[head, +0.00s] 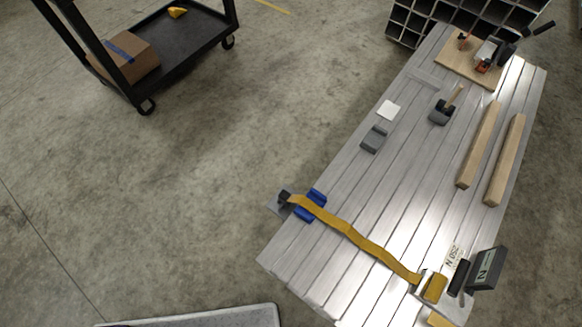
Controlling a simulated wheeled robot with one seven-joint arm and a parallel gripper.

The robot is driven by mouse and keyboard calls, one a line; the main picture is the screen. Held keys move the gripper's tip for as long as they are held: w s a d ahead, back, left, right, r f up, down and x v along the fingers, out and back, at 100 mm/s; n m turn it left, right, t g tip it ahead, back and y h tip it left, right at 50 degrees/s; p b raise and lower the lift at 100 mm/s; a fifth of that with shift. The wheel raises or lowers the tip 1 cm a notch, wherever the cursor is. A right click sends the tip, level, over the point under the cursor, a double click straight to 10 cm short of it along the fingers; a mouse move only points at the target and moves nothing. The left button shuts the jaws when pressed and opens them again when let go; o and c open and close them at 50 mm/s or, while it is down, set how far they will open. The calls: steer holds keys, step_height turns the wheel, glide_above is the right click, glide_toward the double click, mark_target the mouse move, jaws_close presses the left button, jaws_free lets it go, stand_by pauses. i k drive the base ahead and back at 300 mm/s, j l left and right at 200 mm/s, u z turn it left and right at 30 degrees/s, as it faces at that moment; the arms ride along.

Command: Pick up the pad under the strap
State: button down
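A yellow strap (355,237) runs across the near end of the slatted aluminium bed (330,262), from its left edge to the lower right. A blue pad (303,214) lies under the strap near the bed's left edge. Its blue ends show on both sides of the strap, and its middle is hidden by it. A dark fitting (284,197) holds the strap's left end, just beside the pad. A metal buckle or ratchet (421,283) sits at the strap's right end. My gripper is not in view.
A grey block (374,139), a white square (389,109), a dark tool (441,113) and two wooden bars (479,145) lie farther up the bed. A dark box (487,268) stands near the strap's right end. A black cart (190,40) stands upper left.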

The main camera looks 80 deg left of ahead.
mark_target(315, 196)
steer(key=k+l+u, duration=0.15)
steer(key=u, duration=1.3)
